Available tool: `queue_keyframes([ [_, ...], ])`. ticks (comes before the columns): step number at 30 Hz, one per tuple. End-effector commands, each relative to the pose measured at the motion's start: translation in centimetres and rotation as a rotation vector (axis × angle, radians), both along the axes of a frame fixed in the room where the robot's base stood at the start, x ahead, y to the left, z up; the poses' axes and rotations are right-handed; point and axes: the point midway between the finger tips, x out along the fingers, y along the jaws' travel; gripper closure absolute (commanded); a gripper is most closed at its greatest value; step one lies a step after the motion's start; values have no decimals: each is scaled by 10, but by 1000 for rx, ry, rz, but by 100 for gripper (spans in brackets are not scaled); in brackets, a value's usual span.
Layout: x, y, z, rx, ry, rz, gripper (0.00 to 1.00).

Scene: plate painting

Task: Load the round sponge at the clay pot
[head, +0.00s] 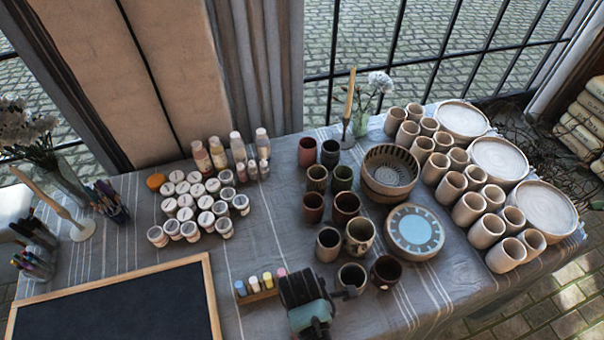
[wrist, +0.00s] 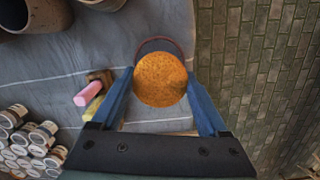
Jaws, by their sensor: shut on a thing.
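My gripper (head: 305,292) is over the front edge of the table in the head view. In the wrist view its two blue fingers are shut on a round orange sponge (wrist: 160,80); the head view hides this sponge. Just past the sponge in the wrist view is a dark round shape with a thin reddish rim (wrist: 160,39), which looks like a pot opening. I cannot tell whether the sponge touches it. Dark clay pots (head: 387,271) stand right of the gripper, one (head: 352,278) very near it.
Colored chalks in a small holder (head: 257,290) sit just left of my gripper. A chalkboard (head: 120,305) and lidded jars (head: 190,205) are farther left. A blue plate (head: 414,231) and pale cups (head: 469,208) stand to the right. An orange round thing (head: 156,181) lies behind the jars.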

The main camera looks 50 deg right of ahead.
Motion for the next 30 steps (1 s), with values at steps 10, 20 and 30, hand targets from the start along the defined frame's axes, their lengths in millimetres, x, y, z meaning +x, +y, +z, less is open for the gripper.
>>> queue_keyframes([
  [10,0,0,-32,0,0,3,67],
  [20,0,0,-59,0,0,5,67],
  [30,0,1,-59,0,0,5,67],
])
